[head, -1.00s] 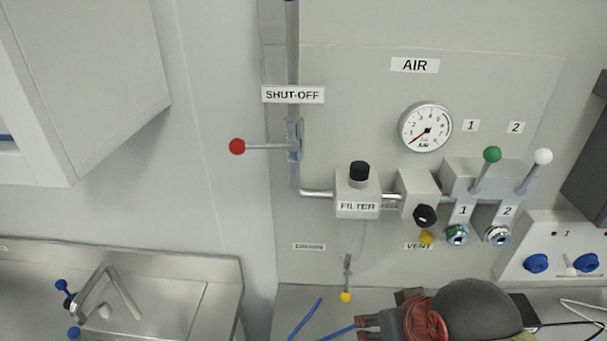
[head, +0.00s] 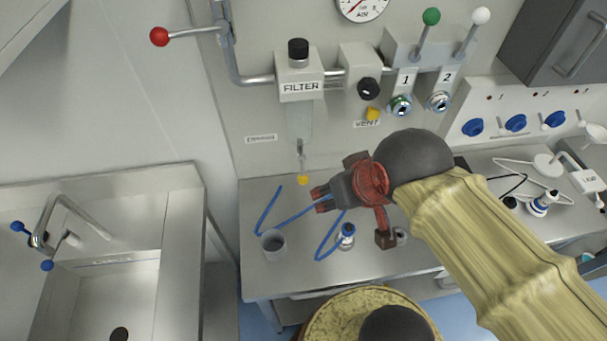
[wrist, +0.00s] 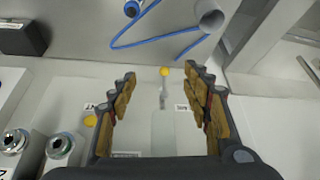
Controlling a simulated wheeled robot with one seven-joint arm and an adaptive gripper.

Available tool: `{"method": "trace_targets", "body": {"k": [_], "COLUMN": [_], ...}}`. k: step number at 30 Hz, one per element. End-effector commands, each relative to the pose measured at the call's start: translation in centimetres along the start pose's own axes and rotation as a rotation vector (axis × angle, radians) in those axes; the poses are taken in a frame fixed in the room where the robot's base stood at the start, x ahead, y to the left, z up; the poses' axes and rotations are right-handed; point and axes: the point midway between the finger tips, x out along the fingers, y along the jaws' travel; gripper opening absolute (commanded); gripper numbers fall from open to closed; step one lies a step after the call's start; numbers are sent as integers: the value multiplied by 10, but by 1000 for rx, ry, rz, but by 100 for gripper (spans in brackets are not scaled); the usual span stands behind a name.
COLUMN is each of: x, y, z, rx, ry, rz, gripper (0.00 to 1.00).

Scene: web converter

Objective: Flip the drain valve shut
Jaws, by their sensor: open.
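The drain valve is under the clear filter bowl (head: 299,120), with a short grey lever ending in a yellow knob (head: 303,180). The lever points straight down, roughly in line with the bowl. In the wrist view the yellow knob (wrist: 164,71) and its lever (wrist: 163,97) appear between my fingers, farther off, with the picture turned over. My gripper (head: 319,198) is open and empty, just right of and slightly below the knob in the head view. No contact with the lever shows.
The FILTER block (head: 300,86) is above, with the yellow VENT knob (head: 373,114) to its right. A red-knobbed lever (head: 159,37) sticks out at upper left. A cup (head: 273,245) and blue tubing (head: 330,236) are on the counter (head: 262,287). A sink (head: 105,290) stands left.

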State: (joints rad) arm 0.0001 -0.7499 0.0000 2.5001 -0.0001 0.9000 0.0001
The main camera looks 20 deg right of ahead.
Motion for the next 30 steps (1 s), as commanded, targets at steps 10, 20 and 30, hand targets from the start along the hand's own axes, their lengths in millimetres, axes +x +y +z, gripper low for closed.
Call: {"method": "trace_targets", "body": {"k": [10,20,30], "x": [-17,-19,-4], "y": [-12,-35,-59], "z": [-12,-34,-66], "rx": [-39,-143,-423], "ry": [-62,-266,-439], "rz": [-20,-35,-47], "gripper": [28,10,0]}}
